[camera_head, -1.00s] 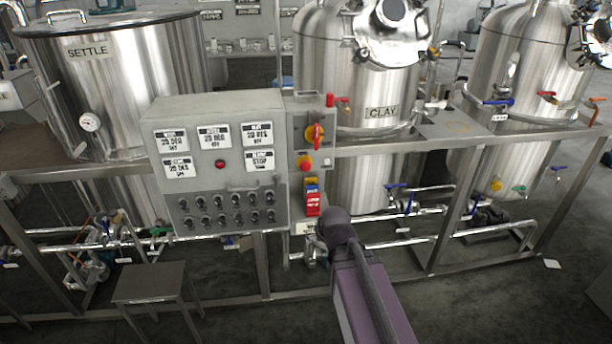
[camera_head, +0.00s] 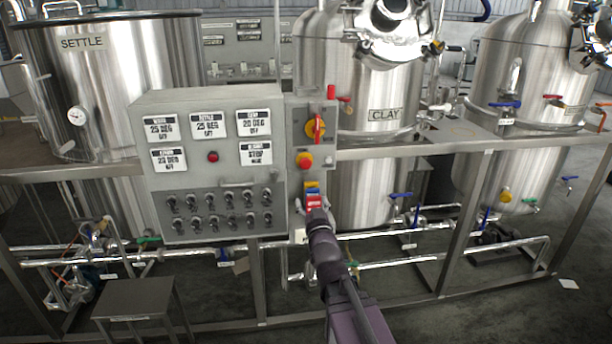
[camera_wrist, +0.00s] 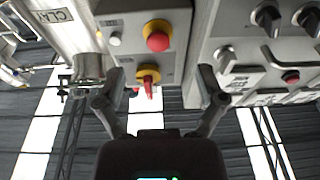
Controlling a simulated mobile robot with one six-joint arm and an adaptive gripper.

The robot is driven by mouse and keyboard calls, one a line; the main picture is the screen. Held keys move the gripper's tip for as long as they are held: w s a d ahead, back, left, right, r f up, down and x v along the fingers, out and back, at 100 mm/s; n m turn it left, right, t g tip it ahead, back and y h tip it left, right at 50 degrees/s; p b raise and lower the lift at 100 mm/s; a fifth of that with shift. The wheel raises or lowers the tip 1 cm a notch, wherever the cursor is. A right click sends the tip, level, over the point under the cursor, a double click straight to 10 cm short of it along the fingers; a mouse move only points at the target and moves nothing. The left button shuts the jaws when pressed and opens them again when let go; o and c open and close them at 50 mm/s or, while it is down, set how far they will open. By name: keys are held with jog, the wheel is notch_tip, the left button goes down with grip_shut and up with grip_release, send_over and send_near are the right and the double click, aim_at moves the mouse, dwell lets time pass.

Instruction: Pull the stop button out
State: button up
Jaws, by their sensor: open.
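The stop button (camera_head: 305,160) is a red mushroom head on a yellow base. It sits on the narrow grey switch box (camera_head: 297,185), below a red-and-yellow rotary switch (camera_head: 316,128). My gripper (camera_head: 314,207) is below the button in the head view, in front of the lower part of the box. In the wrist view the red button (camera_wrist: 157,38) shows beyond the fingertips, between their lines. My gripper (camera_wrist: 161,78) is open there, its fingers spread, with the rotary switch (camera_wrist: 149,76) seen between them. Nothing is held. The button's base is partly hidden by its head.
The main control panel (camera_head: 208,181) with several black knobs and label displays adjoins the box on the left. Red and blue rockers (camera_head: 313,194) lie below the button, close to my gripper. Steel tanks (camera_head: 372,100) stand behind. A frame rail (camera_head: 420,150) runs to the right.

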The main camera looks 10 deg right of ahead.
aim_at(306, 165)
jog(key=shift+s+d+r+t+b, duration=0.1)
jog(key=shift+s+r+t+b, duration=0.2)
jog(key=shift+t, duration=0.25)
jog(key=shift+s+r+t+b, duration=0.15)
jog(key=shift+r+t+b, duration=0.2)
jog(key=shift+t, duration=0.2)
jog(key=shift+w, duration=0.15)
jog(key=shift+p+x, duration=2.65)
jog(key=shift+x, duration=4.1)
jog(key=shift+d, duration=0.1)
jog(key=shift+c, duration=0.2)
